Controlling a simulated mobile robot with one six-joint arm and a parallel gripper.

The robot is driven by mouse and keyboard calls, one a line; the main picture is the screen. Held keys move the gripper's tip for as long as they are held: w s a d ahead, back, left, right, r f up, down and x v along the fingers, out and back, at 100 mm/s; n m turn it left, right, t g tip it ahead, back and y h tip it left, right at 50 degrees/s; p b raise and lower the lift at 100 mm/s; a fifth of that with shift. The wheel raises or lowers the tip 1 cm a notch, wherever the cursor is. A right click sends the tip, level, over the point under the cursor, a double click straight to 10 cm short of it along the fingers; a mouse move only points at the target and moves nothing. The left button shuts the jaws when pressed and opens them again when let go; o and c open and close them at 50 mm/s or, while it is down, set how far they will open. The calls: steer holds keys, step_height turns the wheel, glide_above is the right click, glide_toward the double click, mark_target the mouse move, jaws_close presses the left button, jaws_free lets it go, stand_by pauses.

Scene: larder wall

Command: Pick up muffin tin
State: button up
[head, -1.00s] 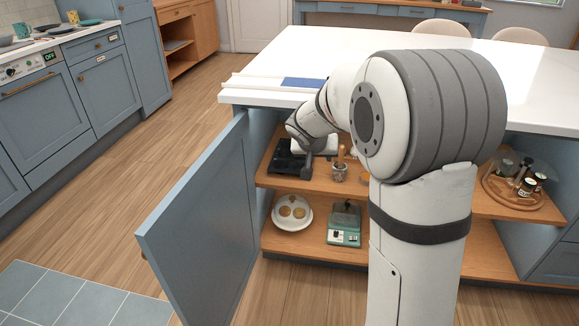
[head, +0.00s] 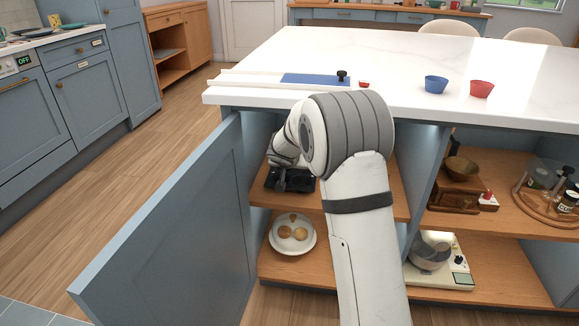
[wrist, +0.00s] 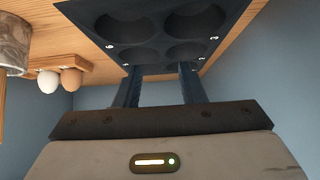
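The muffin tin (head: 300,181) is dark and lies on the upper shelf behind the open blue door, partly hidden by my arm in the head view. In the wrist view the tin (wrist: 152,45) fills the top, with round cups and small white marks. My gripper (wrist: 161,70) has its two fingers apart at the tin's near end. They overlap that end in the picture; I cannot tell whether they touch it. In the head view my gripper (head: 281,181) is at the tin's left part, with the fingertips hard to make out.
The open blue door (head: 175,225) stands left of the shelf opening. The white countertop (head: 400,75) overhangs the shelves. A plate (head: 291,234) with round items lies below. The wrist view shows egg-like items (wrist: 60,80) and a patterned cylinder (wrist: 14,42) at left.

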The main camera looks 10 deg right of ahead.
mark_target(294, 171)
steer(key=x, duration=0.8)
steer(key=shift+w+a+b, duration=0.1)
steer(key=shift+w+b, duration=0.25)
steer(key=shift+c, duration=0.4)
jaws_close()
